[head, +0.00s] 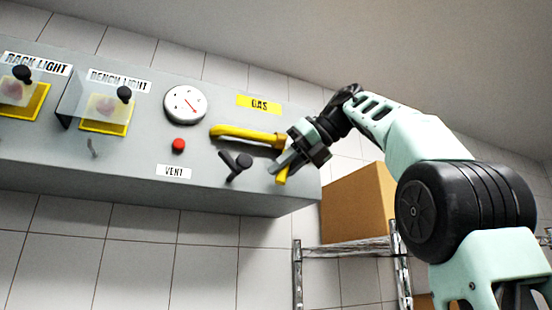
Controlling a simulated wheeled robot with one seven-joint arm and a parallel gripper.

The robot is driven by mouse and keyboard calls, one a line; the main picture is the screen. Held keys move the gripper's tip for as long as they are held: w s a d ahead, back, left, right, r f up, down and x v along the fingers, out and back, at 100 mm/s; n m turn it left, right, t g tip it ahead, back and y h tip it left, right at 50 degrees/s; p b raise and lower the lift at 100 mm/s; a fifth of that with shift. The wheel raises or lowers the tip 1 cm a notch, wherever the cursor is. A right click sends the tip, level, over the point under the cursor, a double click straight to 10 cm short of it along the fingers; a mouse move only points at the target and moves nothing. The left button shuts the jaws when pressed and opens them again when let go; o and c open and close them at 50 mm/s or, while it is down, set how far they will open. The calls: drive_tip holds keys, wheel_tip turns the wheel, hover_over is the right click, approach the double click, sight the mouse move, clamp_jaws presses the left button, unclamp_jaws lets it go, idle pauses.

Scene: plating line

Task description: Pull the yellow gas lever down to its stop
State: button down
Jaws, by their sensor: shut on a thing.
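The yellow gas lever (242,133) is on the grey wall panel in the head view, below the yellow GAS label (259,104). Its long bar lies nearly level in the picture, tilted slightly down to the right. My gripper (283,166) is at its right end and shut on the lever. A short yellow piece shows just below the fingers. The fingers hide part of the grip and where the yellow parts join.
A black handle (237,165) juts out just below the lever. A red button (178,145), a gauge (185,104) and covered switches (108,110) are to the left. A cardboard box (355,204) on a metal rack (345,248) stands below my arm.

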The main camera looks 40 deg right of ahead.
drive_tip(key=shift+s+d+f+n+g+h+p, duration=0.1)
drive_tip(key=shift+s+d+n+g+h+p, duration=0.15)
drive_tip(key=shift+d+h, duration=0.35)
drive_tip(key=shift+s+d+f+n+g+h+p, duration=0.15)
drive_tip(key=shift+d+n+g+h, duration=0.1)
drive_tip(key=shift+d+n+h, duration=0.25)
drive_tip(key=shift+w+r, duration=0.1)
drive_tip(key=c, duration=1.3)
unclamp_jaws()
drive_tip(key=shift+o, duration=0.2)
drive_tip(key=shift+r, duration=0.1)
